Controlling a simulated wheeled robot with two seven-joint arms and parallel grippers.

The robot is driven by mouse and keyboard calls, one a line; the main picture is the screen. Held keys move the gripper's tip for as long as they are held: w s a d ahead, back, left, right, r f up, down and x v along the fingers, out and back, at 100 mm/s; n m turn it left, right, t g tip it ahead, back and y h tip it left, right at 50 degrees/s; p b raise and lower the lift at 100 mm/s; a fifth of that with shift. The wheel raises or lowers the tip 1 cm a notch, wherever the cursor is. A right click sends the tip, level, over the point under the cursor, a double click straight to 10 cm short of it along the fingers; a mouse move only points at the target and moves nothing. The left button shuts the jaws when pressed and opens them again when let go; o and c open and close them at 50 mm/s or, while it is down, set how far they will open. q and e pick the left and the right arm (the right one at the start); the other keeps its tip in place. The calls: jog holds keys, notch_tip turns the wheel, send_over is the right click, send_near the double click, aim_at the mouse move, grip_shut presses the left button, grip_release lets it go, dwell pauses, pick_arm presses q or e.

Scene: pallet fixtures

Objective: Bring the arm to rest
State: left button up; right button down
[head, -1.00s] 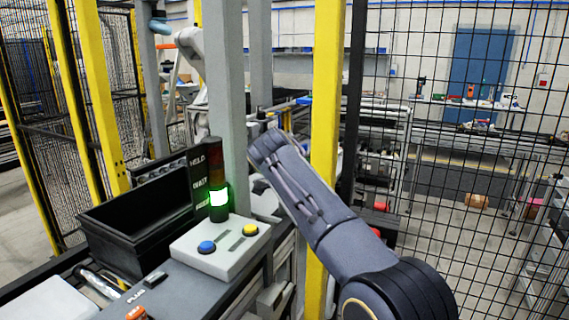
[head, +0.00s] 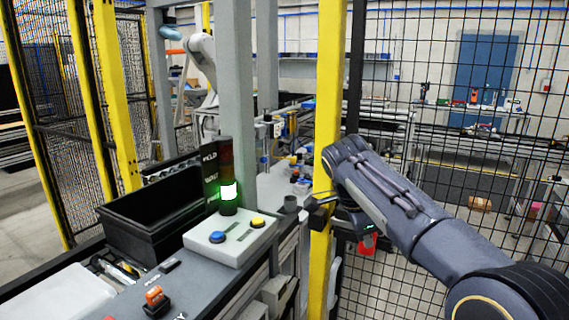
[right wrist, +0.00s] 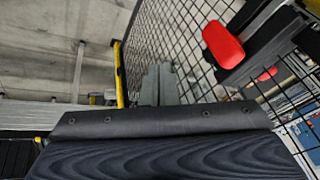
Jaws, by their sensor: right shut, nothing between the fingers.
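My right arm comes in from the lower right of the head view. Its gripper (head: 318,214) is at the end of the bent wrist, beside the yellow post (head: 326,120), and looks small and dark. In the right wrist view the two grey fingers (right wrist: 158,85) stand together, shut and empty, in front of the mesh. I cannot tell whether the gripper touches the post. My left gripper is not in view.
A control box (head: 231,243) with blue and yellow buttons and a lit green stack light (head: 228,190) stand on the bench, next to a black bin (head: 150,222). Wire mesh fencing (head: 490,130) fills the right side. An orange item (head: 155,298) lies at the front.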

jog(key=s+d+f+n+y, duration=0.2)
jog(key=s+d+n, duration=0.2)
jog(key=s, duration=0.3)
jog(key=s+d+f+n+y, duration=0.2)
jog(key=s+d+n+y, duration=0.15)
jog(key=s, duration=0.35)
jog(key=s+a+f+n+t+y, duration=0.1)
jog(key=s+f+n, duration=0.3)
jog(key=s, duration=0.5)
jog(key=s+a+f+n+t+y, duration=0.1)
jog(key=s+a+f+n+t, duration=0.1)
jog(key=s+f, duration=0.4)
jog(key=s+a+n, duration=0.1)
jog(key=s+n, duration=0.1)
jog(key=s, duration=0.1)
jog(key=shift+f, duration=0.3)
